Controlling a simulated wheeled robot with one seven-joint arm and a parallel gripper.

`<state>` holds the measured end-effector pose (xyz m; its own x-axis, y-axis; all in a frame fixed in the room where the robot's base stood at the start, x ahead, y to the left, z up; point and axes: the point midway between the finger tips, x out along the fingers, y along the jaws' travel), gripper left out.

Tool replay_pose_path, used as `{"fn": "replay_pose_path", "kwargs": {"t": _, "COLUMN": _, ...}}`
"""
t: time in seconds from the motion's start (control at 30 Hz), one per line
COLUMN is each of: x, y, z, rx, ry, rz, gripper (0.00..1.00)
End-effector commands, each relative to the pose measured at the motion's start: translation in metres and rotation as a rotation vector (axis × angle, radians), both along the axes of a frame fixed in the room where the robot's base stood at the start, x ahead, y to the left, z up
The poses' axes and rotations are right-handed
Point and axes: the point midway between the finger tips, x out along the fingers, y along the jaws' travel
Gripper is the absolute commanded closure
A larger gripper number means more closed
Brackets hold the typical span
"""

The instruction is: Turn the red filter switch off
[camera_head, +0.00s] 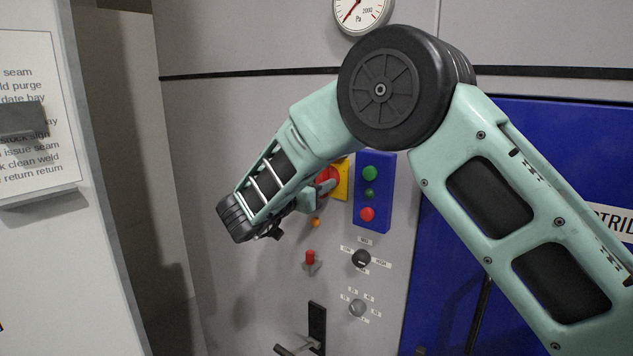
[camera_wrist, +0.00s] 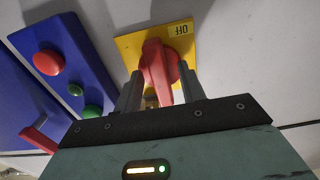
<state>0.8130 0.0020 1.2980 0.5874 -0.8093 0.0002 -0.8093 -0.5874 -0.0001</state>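The red rotary switch (camera_wrist: 158,68) sits on a yellow plate (camera_wrist: 128,46) with an "OFF" label at its upper right in the wrist view. Its red handle points down toward my gripper. My gripper (camera_wrist: 160,82) has one grey finger on each side of the handle, with narrow gaps showing, so it looks open around it. Contact at the fingertips cannot be made out. In the head view, the red switch (camera_head: 325,181) and yellow plate (camera_head: 343,180) are partly hidden behind my wrist, and my gripper's fingers are hard to see.
A blue button box (camera_head: 374,192) with green and red buttons stands just right of the switch. Below are a small red toggle (camera_head: 310,258), two round knobs (camera_head: 361,259) and a black lever (camera_head: 317,326). A pressure gauge (camera_head: 361,12) is above. A white sign board (camera_head: 38,110) is at left.

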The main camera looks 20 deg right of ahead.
Motion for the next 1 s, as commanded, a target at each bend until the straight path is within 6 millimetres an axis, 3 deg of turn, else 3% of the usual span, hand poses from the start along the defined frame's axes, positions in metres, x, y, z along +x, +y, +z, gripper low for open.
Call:
{"fn": "replay_pose_path", "kwargs": {"t": 0.13, "x": 0.0, "y": 0.0002, "z": -0.0003, "rx": 0.0, "ry": 0.0, "rz": 0.0, "gripper": 0.6}}
{"fn": "replay_pose_path", "kwargs": {"t": 0.3, "x": -0.0002, "y": 0.0004, "z": -0.0002, "rx": 0.0, "ry": 0.0, "rz": 0.0, "gripper": 1.0}}
{"fn": "replay_pose_path", "kwargs": {"t": 0.67, "x": -0.0002, "y": 0.0005, "z": -0.0028, "rx": 0.022, "ry": -0.03, "rz": 0.0, "gripper": 1.0}}
{"fn": "replay_pose_path", "kwargs": {"t": 1.0, "x": 0.0, "y": 0.0011, "z": -0.0075, "rx": 0.152, "ry": -0.207, "rz": 0.001, "gripper": 1.0}}
